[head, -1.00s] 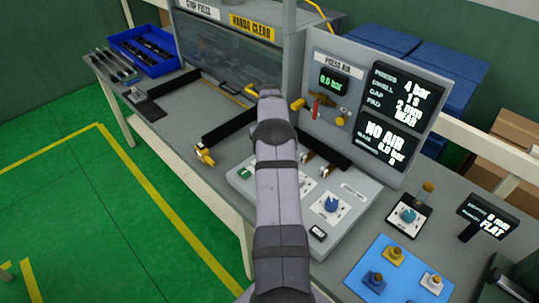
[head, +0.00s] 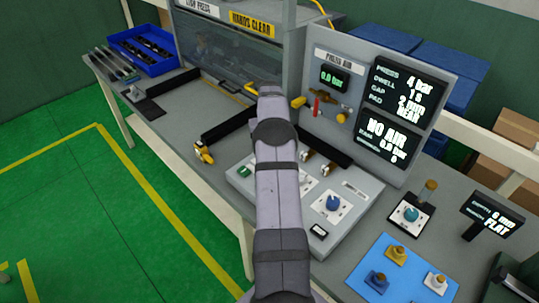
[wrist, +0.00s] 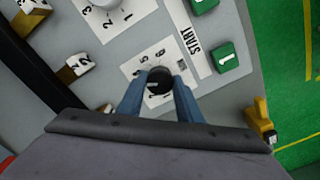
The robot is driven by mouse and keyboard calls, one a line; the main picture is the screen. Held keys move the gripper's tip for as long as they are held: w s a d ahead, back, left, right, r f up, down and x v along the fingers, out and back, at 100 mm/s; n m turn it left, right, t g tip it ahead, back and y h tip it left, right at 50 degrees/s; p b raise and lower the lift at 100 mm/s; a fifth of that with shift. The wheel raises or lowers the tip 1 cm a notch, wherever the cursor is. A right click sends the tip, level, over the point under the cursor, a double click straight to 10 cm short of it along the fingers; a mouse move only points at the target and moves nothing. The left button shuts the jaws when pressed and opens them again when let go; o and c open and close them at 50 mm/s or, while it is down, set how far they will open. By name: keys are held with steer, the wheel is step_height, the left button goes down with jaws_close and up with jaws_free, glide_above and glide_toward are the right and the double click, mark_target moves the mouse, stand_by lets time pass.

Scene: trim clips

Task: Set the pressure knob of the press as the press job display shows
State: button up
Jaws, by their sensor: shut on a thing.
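The press job display (head: 403,98) reads 4 bar on its press line, then 1 s and 2 mm; its last line is blurred. Its lower panel (head: 386,140) reads NO AIR. In the wrist view my gripper (wrist: 158,90) is shut on a black round knob (wrist: 158,75), with one finger on each side. The knob stands on a white numbered plate (wrist: 135,69), where a 5 and a 6 show beside it. The knob's pointer setting cannot be read. In the head view my arm hides this knob and the gripper.
A blue knob (head: 333,203) stands to the right on the same grey panel (head: 352,222). Green START button (wrist: 228,57) is close by in the wrist view. The air gauge (head: 334,78) reads 0.0 bar. A blue mat (head: 375,255) with fittings lies at the front right.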

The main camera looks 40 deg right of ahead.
steer(key=shift+m, duration=1.2)
steer(key=shift+r, duration=0.1)
steer(key=o, duration=1)
steer(key=shift+o, duration=0.2)
steer(key=shift+r+b, duration=1.35)
steer(key=shift+r, duration=2.3)
